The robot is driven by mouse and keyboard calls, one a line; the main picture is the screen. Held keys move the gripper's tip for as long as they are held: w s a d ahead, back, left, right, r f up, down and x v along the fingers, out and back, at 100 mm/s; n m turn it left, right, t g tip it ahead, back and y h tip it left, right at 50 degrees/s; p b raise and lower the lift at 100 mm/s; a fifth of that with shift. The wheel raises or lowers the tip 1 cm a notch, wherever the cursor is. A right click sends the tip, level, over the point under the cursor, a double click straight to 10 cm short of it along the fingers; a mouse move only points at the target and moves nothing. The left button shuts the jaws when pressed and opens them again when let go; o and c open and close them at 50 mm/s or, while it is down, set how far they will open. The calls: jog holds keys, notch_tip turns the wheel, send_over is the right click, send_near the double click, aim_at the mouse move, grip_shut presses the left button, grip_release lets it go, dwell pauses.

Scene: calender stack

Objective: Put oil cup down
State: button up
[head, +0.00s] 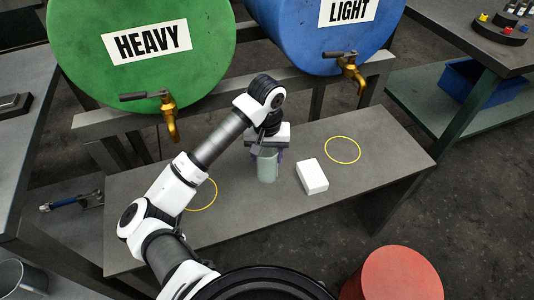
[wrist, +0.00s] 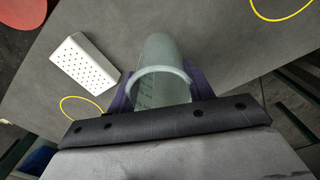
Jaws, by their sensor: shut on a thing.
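The oil cup (head: 267,167) is a pale green, translucent cup, upright over the grey bench between two yellow rings. My gripper (head: 266,154) is shut on its sides near the top. In the wrist view the purple fingers (wrist: 162,92) flank the cup (wrist: 163,52), and its open rim faces the camera. I cannot tell whether its base touches the bench or hangs just above it. The right yellow ring (head: 342,137) lies empty below the LIGHT drum's tap. The left ring (head: 215,190) is partly hidden by my arm.
A white block (head: 312,177) with holes on one face (wrist: 85,60) lies just right of the cup. The green HEAVY drum (head: 140,75) and blue LIGHT drum (head: 320,45) stand behind, with brass taps (head: 168,115) overhanging the bench (head: 390,165). A red drum (head: 400,275) stands in front.

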jog(key=shift+f+b, duration=0.3)
jog(key=o, duration=1)
jog(key=shift+c, duration=0.2)
jog(key=shift+r, duration=0.1)
notch_tip(320, 180, up, 12)
jog(key=shift+r, duration=0.15)
